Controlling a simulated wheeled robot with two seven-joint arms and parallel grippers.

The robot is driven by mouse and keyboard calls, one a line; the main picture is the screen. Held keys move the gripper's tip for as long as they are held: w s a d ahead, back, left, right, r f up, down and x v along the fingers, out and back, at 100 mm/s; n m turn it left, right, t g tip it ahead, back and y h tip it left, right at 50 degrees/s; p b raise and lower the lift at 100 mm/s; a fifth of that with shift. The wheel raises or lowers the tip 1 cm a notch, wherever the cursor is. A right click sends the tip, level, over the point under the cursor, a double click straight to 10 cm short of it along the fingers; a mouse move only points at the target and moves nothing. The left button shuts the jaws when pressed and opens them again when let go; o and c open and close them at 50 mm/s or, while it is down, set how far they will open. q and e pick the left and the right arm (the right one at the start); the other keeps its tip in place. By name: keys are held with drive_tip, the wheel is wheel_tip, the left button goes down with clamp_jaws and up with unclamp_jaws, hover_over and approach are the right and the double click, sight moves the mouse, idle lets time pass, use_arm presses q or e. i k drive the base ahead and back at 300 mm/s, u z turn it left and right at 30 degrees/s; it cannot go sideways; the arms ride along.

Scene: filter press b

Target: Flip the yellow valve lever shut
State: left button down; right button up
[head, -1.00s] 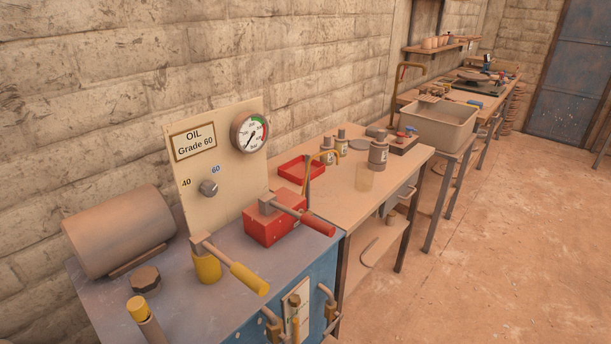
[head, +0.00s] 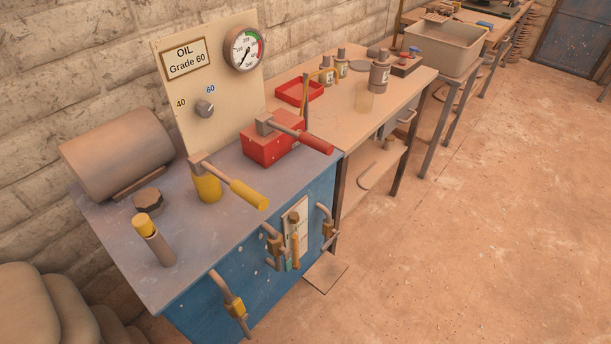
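A yellow-handled lever (head: 248,194) sits on a yellow cylindrical base (head: 207,187) on top of the blue cabinet (head: 215,272). Its handle points to the right and slightly down, toward the cabinet's front edge. A red-handled lever (head: 317,142) on a red block (head: 272,149) stands behind it to the right. A yellow-topped upright post (head: 151,238) stands at the front left. Pipes with yellow fittings (head: 237,306) and an orange-yellow handle (head: 295,251) are on the cabinet front. Neither of my grippers is in view.
An OIL Grade 60 panel (head: 227,103) with a knob and gauge (head: 244,49) rises behind the levers. A brown drum (head: 118,153) is at the left. A workbench (head: 342,105) with jars adjoins at the right. The floor (head: 480,210) at the right is open.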

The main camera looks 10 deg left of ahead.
sight(238, 304)
drive_tip(key=z, duration=1.8)
drive_tip(key=k, duration=0.45)
drive_tip(key=u, duration=2.15)
